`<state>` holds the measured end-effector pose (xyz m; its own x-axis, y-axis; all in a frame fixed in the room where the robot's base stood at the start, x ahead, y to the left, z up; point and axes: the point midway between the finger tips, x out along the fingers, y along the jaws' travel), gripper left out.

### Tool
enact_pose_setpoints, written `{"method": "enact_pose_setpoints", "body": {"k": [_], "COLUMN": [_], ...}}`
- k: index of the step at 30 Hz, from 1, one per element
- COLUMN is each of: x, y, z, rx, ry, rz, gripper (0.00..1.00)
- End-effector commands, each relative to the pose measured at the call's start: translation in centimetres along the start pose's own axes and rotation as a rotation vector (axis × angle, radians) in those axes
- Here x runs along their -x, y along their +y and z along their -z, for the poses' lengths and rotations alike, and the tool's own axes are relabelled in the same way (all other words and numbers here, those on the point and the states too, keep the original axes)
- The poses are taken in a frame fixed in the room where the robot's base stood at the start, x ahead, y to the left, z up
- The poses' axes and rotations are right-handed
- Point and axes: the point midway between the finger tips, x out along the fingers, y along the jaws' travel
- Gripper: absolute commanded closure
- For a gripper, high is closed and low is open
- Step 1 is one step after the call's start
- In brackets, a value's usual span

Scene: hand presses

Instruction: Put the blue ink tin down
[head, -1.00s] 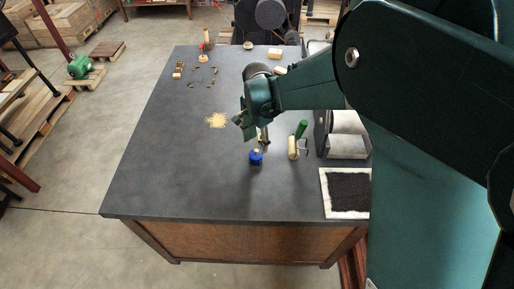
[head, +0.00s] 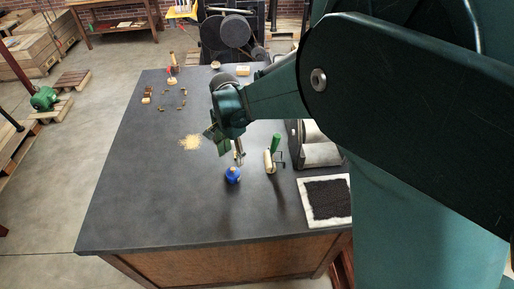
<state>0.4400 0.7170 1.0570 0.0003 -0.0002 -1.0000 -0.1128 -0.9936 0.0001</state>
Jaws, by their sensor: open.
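The blue ink tin (head: 233,176) stands on the dark table top (head: 160,200), near its front middle. Its upper part shows a small pale patch. My gripper (head: 238,157) is open and empty just above and behind the tin in the head view. A small gap shows between the fingers and the tin. The gripper's far side is hidden by its own body.
A black ink slab in a white frame (head: 326,200) lies at front right. The table's front left is clear.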

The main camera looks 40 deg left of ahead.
Motion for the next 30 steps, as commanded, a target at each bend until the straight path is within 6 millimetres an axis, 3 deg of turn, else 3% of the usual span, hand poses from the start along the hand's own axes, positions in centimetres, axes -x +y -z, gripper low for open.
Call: {"method": "enact_pose_setpoints", "body": {"k": [17, 23, 30], "x": [0.7, 3.0, 6.9], "y": [0.9, 3.8, 9.6], "z": [0.9, 3.6, 8.0], "rx": [0.000, 0.001, 0.010], "ry": [0.003, 0.015, 0.043], "rz": [0.007, 0.029, 0.069], "gripper": [0.52, 0.52, 0.52]}}
